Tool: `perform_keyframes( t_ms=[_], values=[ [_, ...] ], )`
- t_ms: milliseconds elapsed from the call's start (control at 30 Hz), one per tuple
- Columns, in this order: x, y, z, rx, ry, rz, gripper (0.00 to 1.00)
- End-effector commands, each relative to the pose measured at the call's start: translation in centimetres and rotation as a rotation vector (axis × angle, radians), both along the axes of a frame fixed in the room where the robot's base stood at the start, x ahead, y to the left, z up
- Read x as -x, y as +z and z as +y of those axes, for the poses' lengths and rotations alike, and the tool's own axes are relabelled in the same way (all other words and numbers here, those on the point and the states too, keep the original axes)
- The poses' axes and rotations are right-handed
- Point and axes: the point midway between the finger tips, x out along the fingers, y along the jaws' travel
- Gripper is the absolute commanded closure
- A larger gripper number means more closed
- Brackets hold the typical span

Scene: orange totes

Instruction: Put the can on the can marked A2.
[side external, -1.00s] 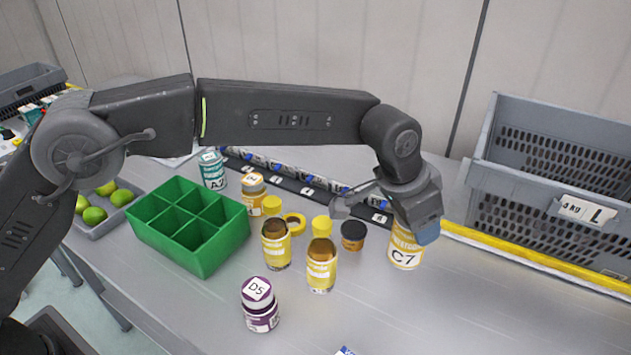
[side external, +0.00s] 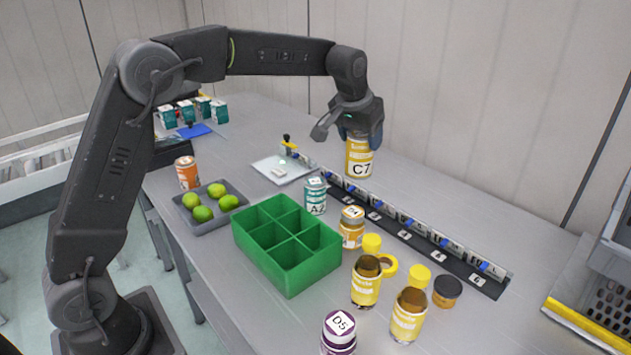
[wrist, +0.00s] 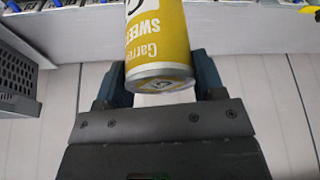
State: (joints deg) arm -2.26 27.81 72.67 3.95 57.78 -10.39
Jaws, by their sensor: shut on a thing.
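A yellow can marked C7 (side external: 359,160) is held upright in my gripper (side external: 360,130), above the numbered rail. In the wrist view the yellow can (wrist: 158,45) sits between the two dark fingers of my gripper (wrist: 158,85), which are shut on it. The teal can marked A2 (side external: 315,196) stands upright on the table behind the green divided box, below and to the left of the held can. Its label faces the side camera, and nothing is on its top.
A green divided box (side external: 288,272) stands in front of A2. An orange-yellow jar (side external: 352,228), brown bottles (side external: 366,284), a purple D5 can (side external: 339,335) and a numbered rail (side external: 415,241) are to the right. A grey tray of limes (side external: 207,225) is left, a white board (side external: 284,169) behind.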

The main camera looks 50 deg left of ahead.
Motion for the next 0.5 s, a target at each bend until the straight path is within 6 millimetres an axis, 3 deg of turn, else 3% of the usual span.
perform_keyframes(
  t_ms=[33, 100, 300, 500],
  values=[
    [0.6, 0.6, 2.9, -0.001, 0.066, -0.004, 0.71],
    [1.5, 1.2, 6.3, -0.002, 0.152, -0.005, 0.71],
    [5.2, 2.7, 15.0, -0.004, 0.387, -0.009, 0.71],
    [8.4, 3.5, 20.1, -0.005, 0.541, -0.010, 0.71]
  ],
)
